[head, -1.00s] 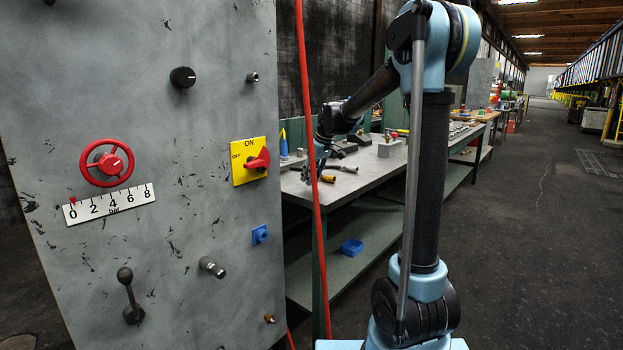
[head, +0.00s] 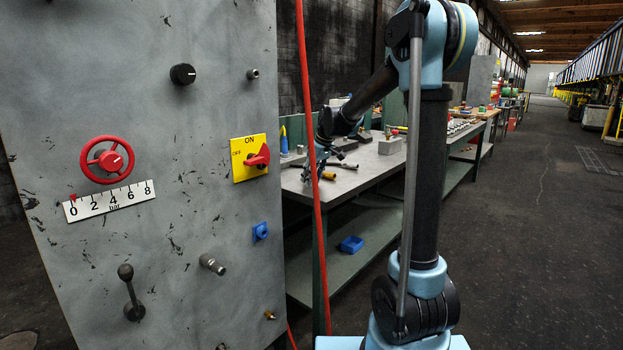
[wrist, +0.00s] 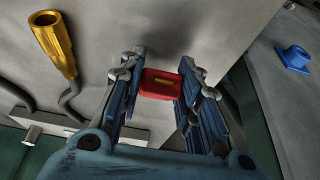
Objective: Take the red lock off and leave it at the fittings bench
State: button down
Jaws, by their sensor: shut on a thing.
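In the head view my gripper (head: 312,187) hangs over the near left end of the grey bench top (head: 358,182). The lock cannot be made out there. The bench top also fills much of the wrist view (wrist: 190,25). I cannot tell whether the lock touches it.
A brass-coloured fitting (wrist: 52,38) with a dark hose lies beside my gripper. A grey block (head: 390,146) stands farther back on the bench. A red hose (head: 309,130) hangs in front of the bench. The grey panel (head: 110,30) with a yellow switch (head: 240,172) stands at left.

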jog(key=shift+s+f, duration=0.1)
jog(key=shift+f, duration=0.3)
dwell(0.3)
jog(key=c, duration=1.1)
grip_release()
jog(key=o, duration=0.3)
jog(key=shift+v, duration=3.45)
